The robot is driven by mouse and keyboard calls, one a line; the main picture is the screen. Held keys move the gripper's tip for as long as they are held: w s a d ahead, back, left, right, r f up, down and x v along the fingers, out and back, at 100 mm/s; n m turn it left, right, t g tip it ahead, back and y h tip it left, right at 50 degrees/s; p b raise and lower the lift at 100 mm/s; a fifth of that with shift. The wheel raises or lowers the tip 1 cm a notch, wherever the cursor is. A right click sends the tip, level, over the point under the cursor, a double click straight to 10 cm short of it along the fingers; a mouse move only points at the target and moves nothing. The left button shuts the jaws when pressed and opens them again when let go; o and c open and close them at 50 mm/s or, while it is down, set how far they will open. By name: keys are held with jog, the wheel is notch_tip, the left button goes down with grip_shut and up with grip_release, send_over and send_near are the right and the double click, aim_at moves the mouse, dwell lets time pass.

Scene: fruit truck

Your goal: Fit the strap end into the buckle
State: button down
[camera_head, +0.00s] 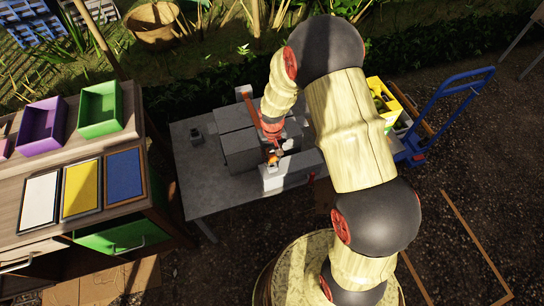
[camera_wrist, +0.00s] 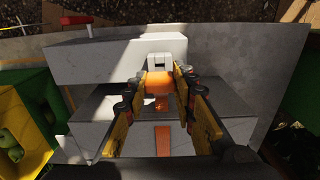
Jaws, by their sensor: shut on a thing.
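An orange strap lies over grey boxes (camera_head: 238,140). Its end (camera_wrist: 158,86) is between the fingers of my gripper (camera_wrist: 157,76), which is shut on it. A lower stretch of the strap shows on the box in the wrist view. A small pale buckle (camera_wrist: 160,60) sits on a light grey block (camera_wrist: 85,56), directly ahead of the strap end. The strap end's front edge looks close to the buckle; I cannot tell whether it touches or enters it.
The boxes stand on a grey table (camera_head: 200,195). A red-topped post (camera_wrist: 77,24) rises beside the block. A yellow crate (camera_head: 392,100) of green fruit and a blue hand truck (camera_head: 440,115) are at right. A wooden bench with trays (camera_head: 100,110) is at left.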

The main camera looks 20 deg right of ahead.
aim_at(272, 161)
jog(key=shift+f+b, duration=0.9)
jog(key=shift+f, duration=0.8)
jog(key=c, duration=1.4)
grip_release()
notch_tip(272, 161, up, 12)
jog(key=s+r+t, duration=0.2)
jog(key=s+r, duration=0.9)
jog(key=r, duration=0.3)
jog(key=s+r+t, duration=0.3)
jog(key=s+r, duration=0.8)
jog(key=r, duration=0.3)
jog(key=shift+r+t, duration=0.3)
jog(key=shift+r, duration=0.1)
